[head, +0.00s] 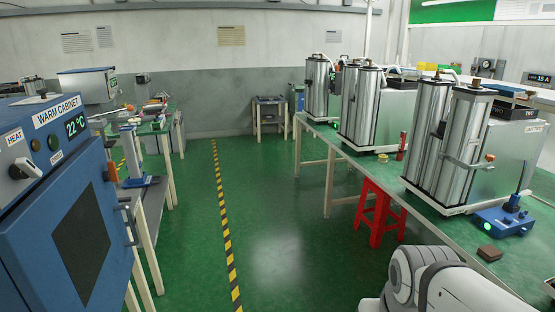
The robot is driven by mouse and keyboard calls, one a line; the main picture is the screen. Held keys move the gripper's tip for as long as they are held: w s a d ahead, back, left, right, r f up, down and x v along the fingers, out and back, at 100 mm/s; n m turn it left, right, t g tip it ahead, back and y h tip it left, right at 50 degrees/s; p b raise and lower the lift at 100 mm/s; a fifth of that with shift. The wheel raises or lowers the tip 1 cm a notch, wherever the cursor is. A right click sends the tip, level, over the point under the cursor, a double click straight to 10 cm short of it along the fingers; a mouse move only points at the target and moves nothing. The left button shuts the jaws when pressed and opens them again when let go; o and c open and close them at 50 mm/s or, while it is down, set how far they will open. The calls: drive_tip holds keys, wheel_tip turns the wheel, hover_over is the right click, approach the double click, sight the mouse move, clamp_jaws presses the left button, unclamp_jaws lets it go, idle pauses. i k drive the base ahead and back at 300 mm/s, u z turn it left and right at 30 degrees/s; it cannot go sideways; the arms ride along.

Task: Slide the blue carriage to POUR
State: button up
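I cannot tell for sure which thing is the blue carriage. A low blue unit (505,220) with a black upright handle and a green light sits on the green right bench, in front of the nearest steel columns. A blue-based stand (139,182) also shows at the left, beside the warm cabinet. No POUR marking is readable in the head view. My gripper is not in view; only white links of my arm show at the bottom right.
Steel column pairs (452,140) line the right bench (345,152). A small brown block (489,253) lies near its front edge. A red stool (380,212) stands under it. The blue warm cabinet (78,235) fills the left. The green aisle floor (275,220) is clear.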

sight(146, 182)
drive_tip(key=u, duration=0.1)
drive_tip(key=i, duration=1.65)
drive_tip(key=u, duration=0.55)
drive_tip(key=i, duration=1.6)
drive_tip(key=u, duration=0.75)
drive_tip(key=i, duration=3.65)
drive_tip(key=u, duration=0.45)
